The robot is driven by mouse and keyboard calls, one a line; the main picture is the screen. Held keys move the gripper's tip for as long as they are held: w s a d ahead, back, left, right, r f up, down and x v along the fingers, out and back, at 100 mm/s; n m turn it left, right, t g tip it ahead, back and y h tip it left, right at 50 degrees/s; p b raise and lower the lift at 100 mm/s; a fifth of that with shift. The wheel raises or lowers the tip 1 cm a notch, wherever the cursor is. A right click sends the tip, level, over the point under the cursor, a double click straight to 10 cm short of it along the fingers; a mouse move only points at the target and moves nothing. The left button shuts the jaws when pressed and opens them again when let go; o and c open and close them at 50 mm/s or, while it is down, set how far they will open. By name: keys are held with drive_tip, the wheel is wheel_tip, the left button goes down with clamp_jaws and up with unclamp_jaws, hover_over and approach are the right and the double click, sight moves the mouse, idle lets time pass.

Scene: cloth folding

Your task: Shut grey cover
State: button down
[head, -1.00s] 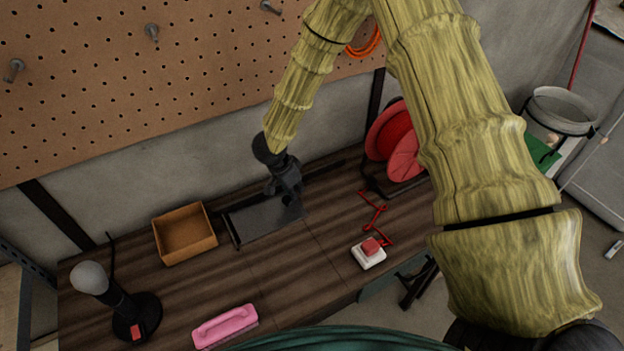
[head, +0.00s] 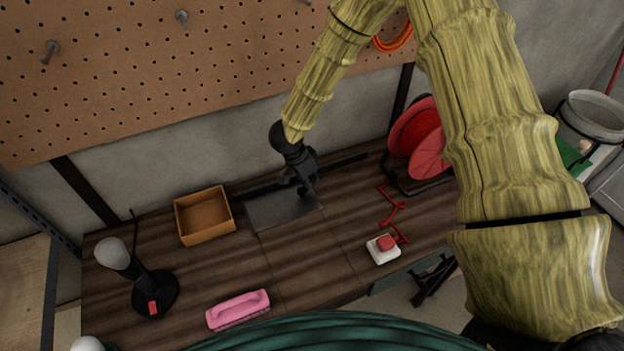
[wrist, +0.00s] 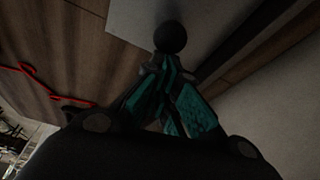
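The grey cover (head: 285,212) is a flat, dark grey panel on the wooden table, and it looks lying level with the tabletop. In the wrist view the grey cover (wrist: 150,14) fills the top middle. My gripper (head: 303,187) is over the panel's right end, pointing down. In the wrist view my gripper (wrist: 168,65) shows dark and teal fingers converging just below a round black knob (wrist: 170,38), which stands out against the cover. The fingertips are dark and partly hidden, so I cannot tell whether they touch or hold the knob.
An open cardboard box (head: 205,238) stands left of the cover. A red reel (head: 418,135) is at right, with a red zigzag piece (head: 393,207) and white block with a red button (head: 384,250) nearer.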

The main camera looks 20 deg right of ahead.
drive_tip(key=p+v, duration=0.3)
drive_tip(key=v, duration=0.2)
drive_tip(key=shift+s+a+r+p, duration=0.1)
drive_tip(key=shift+a+p, duration=0.3)
drive_tip(key=shift+d+r+p, duration=0.25)
drive_tip(key=shift+r+p, duration=0.75)
drive_tip(key=shift+r, duration=0.1)
drive_tip(key=shift+s+a+r, duration=0.15)
drive_tip(key=shift+a+r, duration=0.35)
drive_tip(key=shift+r, duration=0.3)
